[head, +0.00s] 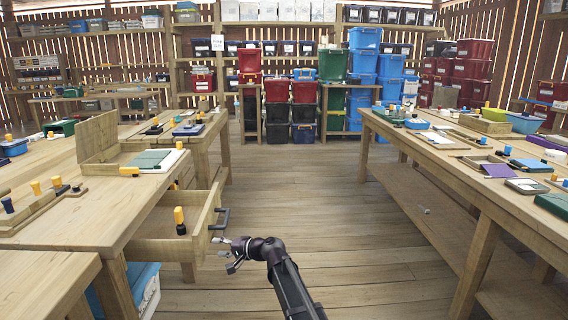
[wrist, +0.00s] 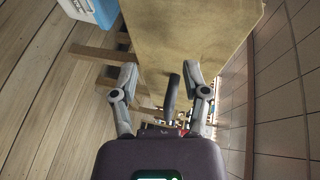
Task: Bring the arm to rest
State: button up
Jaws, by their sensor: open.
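My dark arm reaches in from the bottom of the head view. My gripper (head: 225,255) is open and empty, a little below the dark handle (head: 221,218) of a pulled-out wooden drawer (head: 165,245). In the wrist view the two grey fingers of my gripper (wrist: 160,80) stand wide apart. The curved handle (wrist: 171,98) shows between them, nearer the right finger, and nothing is gripped. A yellow-topped dark object (head: 179,220) stands upright inside the drawer.
The drawer juts from the left workbench (head: 95,215). A blue-and-white bin (head: 145,290) sits under that bench, and another long bench (head: 470,180) runs along the right. Stacked lidded bins (head: 362,70) fill the back. The plank floor (head: 310,190) between the benches is clear.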

jog(key=s+d+f+n+g+h, duration=0.15)
jog(key=s+d+f+h, duration=0.35)
jog(key=s+d, duration=0.5)
jog(key=s+d+f+g+h, duration=0.2)
jog(key=s+d+f+h, duration=0.3)
jog(key=d, duration=0.9)
jog(key=s+d+f+n+g+h, duration=0.15)
jog(key=s+d+f+h, duration=0.25)
jog(key=s+d, duration=0.7)
notch_tip(320, 180, up, 38)
jog(key=w+d+p, duration=0.2)
jog(key=p, duration=3.6)
jog(key=shift+f, duration=0.25)
jog(key=shift+d, duration=0.15)
